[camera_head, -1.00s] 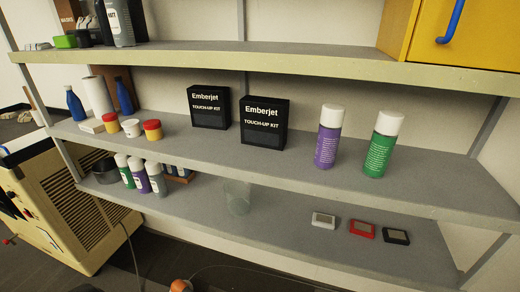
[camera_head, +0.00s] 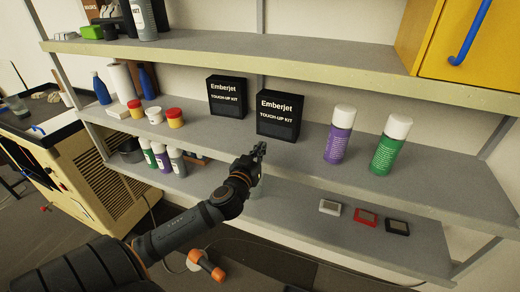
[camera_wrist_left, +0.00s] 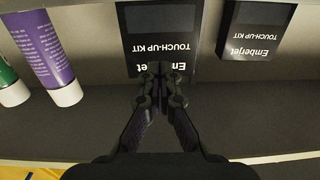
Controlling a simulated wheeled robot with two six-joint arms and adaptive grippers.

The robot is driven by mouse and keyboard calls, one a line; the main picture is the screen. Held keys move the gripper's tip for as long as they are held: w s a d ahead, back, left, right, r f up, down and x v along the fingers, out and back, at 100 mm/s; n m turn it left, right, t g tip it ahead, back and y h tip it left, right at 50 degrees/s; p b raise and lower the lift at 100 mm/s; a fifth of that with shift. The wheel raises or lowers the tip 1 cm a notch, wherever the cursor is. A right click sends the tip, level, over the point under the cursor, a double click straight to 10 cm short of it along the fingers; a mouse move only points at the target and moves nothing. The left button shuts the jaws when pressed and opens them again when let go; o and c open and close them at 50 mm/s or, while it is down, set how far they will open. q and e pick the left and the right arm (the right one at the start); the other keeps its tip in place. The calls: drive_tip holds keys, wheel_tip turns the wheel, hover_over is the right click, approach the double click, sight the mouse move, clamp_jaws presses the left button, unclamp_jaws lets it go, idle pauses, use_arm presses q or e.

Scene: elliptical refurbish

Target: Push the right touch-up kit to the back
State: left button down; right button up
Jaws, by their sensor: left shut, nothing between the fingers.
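Two black Emberjet touch-up kit boxes stand upright on the middle shelf. The right touch-up kit (camera_head: 279,115) is a little nearer the shelf's front than the left touch-up kit (camera_head: 227,97). My left gripper (camera_head: 258,150) is shut and empty, in front of the right kit and just below its lower left part in the head view. In the left wrist view, which is upside down, the right kit (camera_wrist_left: 160,27) lies straight ahead of the shut fingers (camera_wrist_left: 160,70), which overlap its edge. I cannot tell whether they touch it. My right gripper is not in view.
A purple spray can (camera_head: 339,135) and a green spray can (camera_head: 389,146) stand right of the kits. Small jars (camera_head: 175,118) stand to the left. The upper shelf (camera_head: 330,68) runs above. The lower shelf (camera_head: 300,185) holds three small devices.

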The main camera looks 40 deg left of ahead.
use_arm(q)
drive_tip(key=x, duration=0.9)
drive_tip(key=shift+b, duration=0.3)
drive_tip(key=shift+w+a, duration=0.15)
drive_tip(key=shift+w, duration=0.3)
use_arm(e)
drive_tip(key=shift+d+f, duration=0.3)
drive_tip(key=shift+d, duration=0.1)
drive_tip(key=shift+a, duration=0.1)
use_arm(q)
drive_tip(key=shift+w+a+f, duration=0.1)
drive_tip(key=shift+w+a, duration=0.1)
drive_tip(key=shift+w, duration=0.6)
drive_tip(key=shift+w+r, duration=0.1)
drive_tip(key=shift+r, duration=0.4)
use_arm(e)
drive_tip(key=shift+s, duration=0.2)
